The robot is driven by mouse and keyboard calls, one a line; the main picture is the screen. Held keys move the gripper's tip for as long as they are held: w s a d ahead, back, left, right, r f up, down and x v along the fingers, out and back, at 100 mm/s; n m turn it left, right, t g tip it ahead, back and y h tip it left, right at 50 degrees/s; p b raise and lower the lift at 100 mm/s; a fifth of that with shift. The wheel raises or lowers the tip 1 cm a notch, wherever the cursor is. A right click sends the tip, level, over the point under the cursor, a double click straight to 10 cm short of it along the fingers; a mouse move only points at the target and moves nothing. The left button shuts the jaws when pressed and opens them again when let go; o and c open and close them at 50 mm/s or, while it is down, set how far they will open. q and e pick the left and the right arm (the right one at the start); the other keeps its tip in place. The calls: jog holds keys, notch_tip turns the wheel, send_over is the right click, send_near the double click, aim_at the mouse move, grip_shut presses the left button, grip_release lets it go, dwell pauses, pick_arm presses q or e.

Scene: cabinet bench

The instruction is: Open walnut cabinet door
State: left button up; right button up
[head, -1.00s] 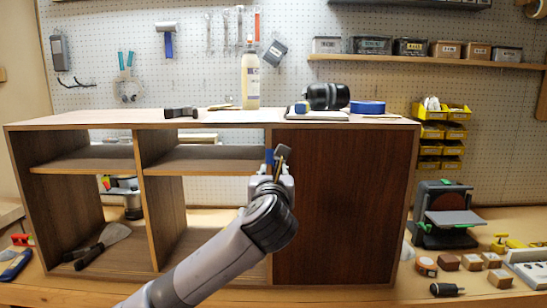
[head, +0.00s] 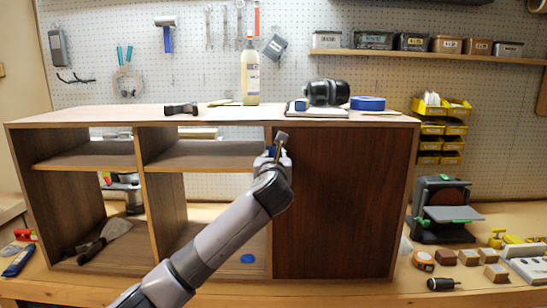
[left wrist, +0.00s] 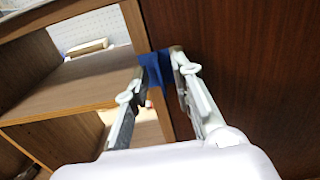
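The walnut cabinet door (head: 345,205) is the dark reddish panel over the cabinet's right bay. It looks closed, flush with the frame, and fills the right of the left wrist view (left wrist: 255,70). A blue tab (left wrist: 152,68) shows at the door's left edge and appears small in the head view (head: 270,151). My left gripper (head: 280,142) is at that edge, near the upper part of the door. In the left wrist view its fingers (left wrist: 160,85) are apart, with the blue tab near and between the tips. Whether they touch it is unclear. My right gripper is not in view.
The open cabinet bays (head: 120,155) are left of the door, with a scraper (head: 104,240) at lower left. A bottle (head: 250,72), a black object (head: 327,92) and blue tape (head: 368,103) stand on top. A sander (head: 443,208) and small blocks are on the bench at right.

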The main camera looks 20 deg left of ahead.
pick_arm(q)
grip_shut()
dwell(0.7)
